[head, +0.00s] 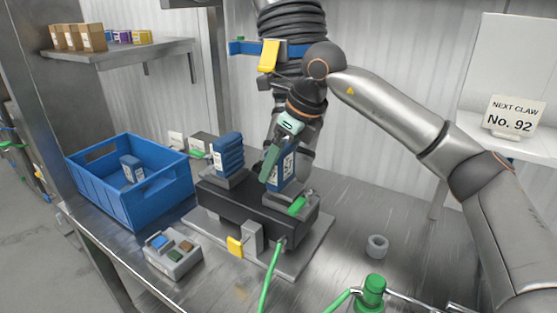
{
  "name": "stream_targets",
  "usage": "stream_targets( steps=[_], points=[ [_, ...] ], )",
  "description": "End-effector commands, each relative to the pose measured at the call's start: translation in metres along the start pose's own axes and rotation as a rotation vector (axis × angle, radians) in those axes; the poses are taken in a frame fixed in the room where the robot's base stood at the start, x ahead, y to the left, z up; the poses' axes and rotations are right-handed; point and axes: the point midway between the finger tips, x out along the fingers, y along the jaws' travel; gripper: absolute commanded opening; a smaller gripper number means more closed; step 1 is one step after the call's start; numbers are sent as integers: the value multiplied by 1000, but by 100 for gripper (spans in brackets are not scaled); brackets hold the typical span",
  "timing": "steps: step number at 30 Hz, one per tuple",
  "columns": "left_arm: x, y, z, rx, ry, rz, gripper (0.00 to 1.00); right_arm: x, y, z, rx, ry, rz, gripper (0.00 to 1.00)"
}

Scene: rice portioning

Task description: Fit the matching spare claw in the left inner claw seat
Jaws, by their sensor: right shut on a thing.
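My right gripper (279,156) is shut on a blue claw (286,174) with a white label, over the right part of the black claw base (243,211). The claw is upright; I cannot tell whether it is seated or just above its seat. Another blue ribbed claw (228,155) stands upright on the left part of the base. A blue block with a white label (132,169), perhaps a claw, lies in the blue crate (128,208). A sign (513,117) reads "NEXT CLAW No. 92". My left gripper is out of view.
A grey box with coloured buttons (174,256) stands before the base. A green hose (270,277) runs from the base to the front. A grey ring (377,246) and a green fitting (371,291) are at right. A shelf (120,54) holds small boxes.

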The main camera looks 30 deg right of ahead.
Motion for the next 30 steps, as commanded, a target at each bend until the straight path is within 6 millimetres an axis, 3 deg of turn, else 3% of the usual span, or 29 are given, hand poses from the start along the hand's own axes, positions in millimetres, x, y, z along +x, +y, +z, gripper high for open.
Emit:
stream_targets(
  steps=[30],
  points=[
    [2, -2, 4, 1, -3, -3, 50, 7, 0, -3, 0, -5, -1, 0]
  ],
)
